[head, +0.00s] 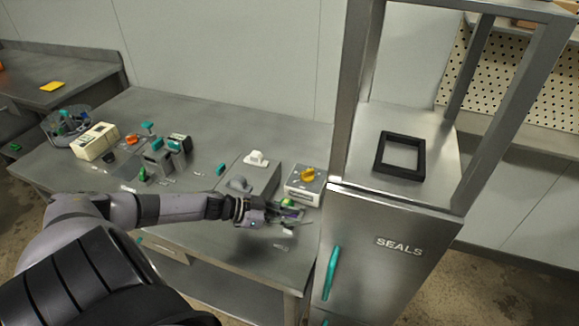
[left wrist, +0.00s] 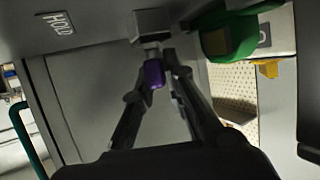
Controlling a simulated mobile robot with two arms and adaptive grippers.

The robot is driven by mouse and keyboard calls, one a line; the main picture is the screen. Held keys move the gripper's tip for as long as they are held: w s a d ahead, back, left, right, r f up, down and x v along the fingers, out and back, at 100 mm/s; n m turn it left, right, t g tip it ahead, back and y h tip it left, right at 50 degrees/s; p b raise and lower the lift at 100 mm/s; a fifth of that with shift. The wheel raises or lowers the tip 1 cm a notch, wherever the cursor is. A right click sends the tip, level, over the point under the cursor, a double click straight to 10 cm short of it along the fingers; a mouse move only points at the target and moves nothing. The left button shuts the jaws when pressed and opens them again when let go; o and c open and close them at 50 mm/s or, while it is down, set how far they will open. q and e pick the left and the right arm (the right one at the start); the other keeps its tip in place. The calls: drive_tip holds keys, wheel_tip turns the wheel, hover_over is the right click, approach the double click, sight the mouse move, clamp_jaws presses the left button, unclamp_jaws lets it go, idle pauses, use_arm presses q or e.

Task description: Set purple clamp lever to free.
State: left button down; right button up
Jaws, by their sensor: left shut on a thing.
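The purple clamp lever (left wrist: 153,75) shows in the left wrist view, hanging from a grey metal block (left wrist: 152,25). My left gripper (left wrist: 160,68) has its two fingers closed on the lever's purple end. In the head view my left gripper (head: 276,215) is at the front right of the bench, beside a small green part (head: 288,202); the lever is mostly hidden there. In the left wrist view a "HOLD" label (left wrist: 59,23) is at upper left, and a green part (left wrist: 228,35) is to the right of the lever. My right gripper is not in view.
A box with a yellow knob (head: 307,174) stands just behind my left gripper. A steel cabinet marked "SEALS" (head: 395,245) with a teal handle (head: 331,272) is close on the right. Several small devices stand on the bench (head: 215,130) at left.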

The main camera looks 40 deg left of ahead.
use_arm(q)
drive_tip(key=c, duration=1.6)
unclamp_jaws()
drive_tip(key=v, duration=1)
drive_tip(key=shift+s+a, duration=0.15)
drive_tip(key=shift+s, duration=0.15)
drive_tip(key=shift+s+a+r, duration=0.4)
drive_tip(key=shift+c, duration=0.5)
